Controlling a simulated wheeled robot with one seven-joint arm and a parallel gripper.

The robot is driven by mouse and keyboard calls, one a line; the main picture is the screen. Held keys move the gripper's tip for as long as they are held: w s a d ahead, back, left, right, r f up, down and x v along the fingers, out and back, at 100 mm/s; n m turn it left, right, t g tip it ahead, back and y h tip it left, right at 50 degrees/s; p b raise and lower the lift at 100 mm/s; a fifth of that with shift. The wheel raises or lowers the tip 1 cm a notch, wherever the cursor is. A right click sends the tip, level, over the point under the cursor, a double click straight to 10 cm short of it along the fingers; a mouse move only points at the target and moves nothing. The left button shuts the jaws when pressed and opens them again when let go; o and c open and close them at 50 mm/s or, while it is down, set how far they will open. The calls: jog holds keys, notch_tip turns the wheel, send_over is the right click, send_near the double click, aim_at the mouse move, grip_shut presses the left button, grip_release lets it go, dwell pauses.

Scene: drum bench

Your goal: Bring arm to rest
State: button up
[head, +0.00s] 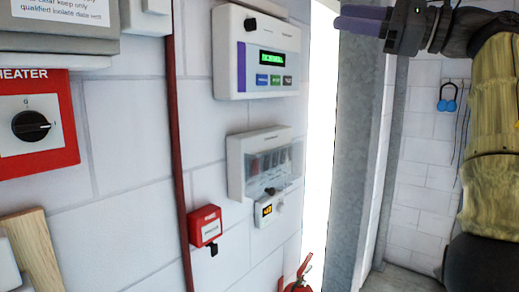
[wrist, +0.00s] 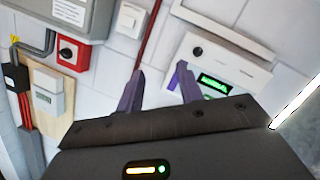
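My gripper (wrist: 158,92) shows in the wrist view with its two purple fingers apart and nothing between them. In the head view my gripper (head: 360,20) is at the top right, pointing left, in front of the bright doorway edge. My arm comes down along the right side of the head view. The gripper is apart from the wall and touches nothing that I can see.
A white control panel (head: 262,58) with a green display hangs on the block wall. Below it are a clear-fronted box (head: 265,163) and a red call point (head: 205,226). A red heater switch (head: 38,125) is at left. A fire extinguisher (head: 298,284) stands low. A metal post (head: 350,150) is near my arm.

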jog(key=w+d+f+m+t+h+b, duration=0.15)
jog(key=w+d+m+t+h, duration=0.55)
jog(key=m, duration=0.7)
jog(key=w+d+f+m+t+h+p, duration=0.1)
jog(key=w+d+f+m+t+h, duration=0.15)
jog(key=w+d+m+t, duration=0.6)
jog(key=w+f+m+g+h+b, duration=0.1)
jog(key=w+f+m+g+h, duration=0.1)
jog(key=f+m+h, duration=0.65)
jog(key=w+f+m+g+h, duration=0.1)
jog(key=f+m+g+h, duration=0.15)
jog(key=f+m, duration=1.1)
jog(key=s+a+f+m+g, duration=0.3)
jog(key=f, duration=0.6)
jog(key=s+a+f+m+g, duration=0.2)
jog(key=s+f+g, duration=0.1)
jog(key=f, duration=0.7)
jog(key=s+a+f+m+g, duration=0.3)
jog(key=f, duration=0.6)
jog(key=s+a+f+m+g+y, duration=0.1)
jog(key=s+a+f+g, duration=0.3)
jog(key=s+f, duration=0.4)
jog(key=s+a+f+m+g+y+b, duration=0.1)
jog(key=s+a+f+m+g, duration=0.1)
jog(key=s+f, duration=0.7)
jog(key=s+a+g, duration=0.1)
jog(key=s+g, duration=0.1)
jog(key=s, duration=0.2)
jog(key=shift+s+a+m, duration=0.35)
jog(key=shift+a, duration=0.05)
